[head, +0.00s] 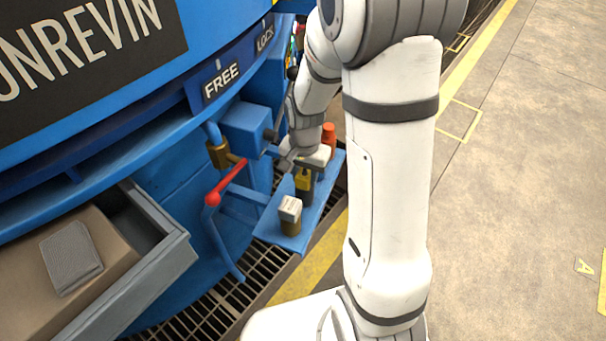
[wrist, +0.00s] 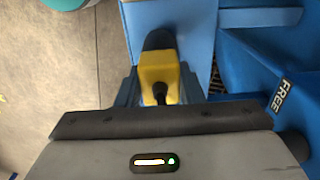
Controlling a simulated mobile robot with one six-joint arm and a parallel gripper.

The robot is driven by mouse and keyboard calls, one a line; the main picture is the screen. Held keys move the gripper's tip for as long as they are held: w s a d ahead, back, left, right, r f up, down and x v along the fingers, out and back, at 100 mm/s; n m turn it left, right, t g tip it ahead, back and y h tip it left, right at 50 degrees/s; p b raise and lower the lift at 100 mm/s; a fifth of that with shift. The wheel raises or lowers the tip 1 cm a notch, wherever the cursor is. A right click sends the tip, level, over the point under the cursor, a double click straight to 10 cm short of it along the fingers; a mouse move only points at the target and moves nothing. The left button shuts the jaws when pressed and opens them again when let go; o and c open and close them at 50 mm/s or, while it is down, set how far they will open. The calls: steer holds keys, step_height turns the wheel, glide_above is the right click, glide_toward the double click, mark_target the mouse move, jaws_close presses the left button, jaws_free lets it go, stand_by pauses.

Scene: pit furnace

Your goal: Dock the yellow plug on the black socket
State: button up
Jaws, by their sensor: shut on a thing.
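The yellow plug (head: 303,181) is between the fingers of my gripper (head: 302,164), over the blue shelf (head: 285,238). In the wrist view my gripper (wrist: 160,88) is shut on the yellow plug (wrist: 158,67), with a finger on each side. A dark rounded part (wrist: 158,40) shows at the plug's far end. Whether the plug touches the shelf cannot be told. A dark stub, perhaps the black socket (head: 271,135), sticks out from the right side of a blue box (head: 244,127) behind my gripper. The plug is apart from this stub.
A white-topped block (head: 290,208) stands on the shelf's near part, and an orange-red piece (head: 328,133) at its far end. A red-handled lever (head: 226,182) is left of the shelf. A grey drawer (head: 165,255) juts out at lower left. Open floor (head: 510,160) lies right.

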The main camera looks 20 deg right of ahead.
steer(key=shift+f, duration=0.4)
steer(key=o, duration=0.7)
steer(key=shift+r, duration=0.1)
steer(key=shift+w+r+p, duration=0.1)
steer(key=shift+r+p, duration=4.25)
steer(key=shift+r, duration=1.15)
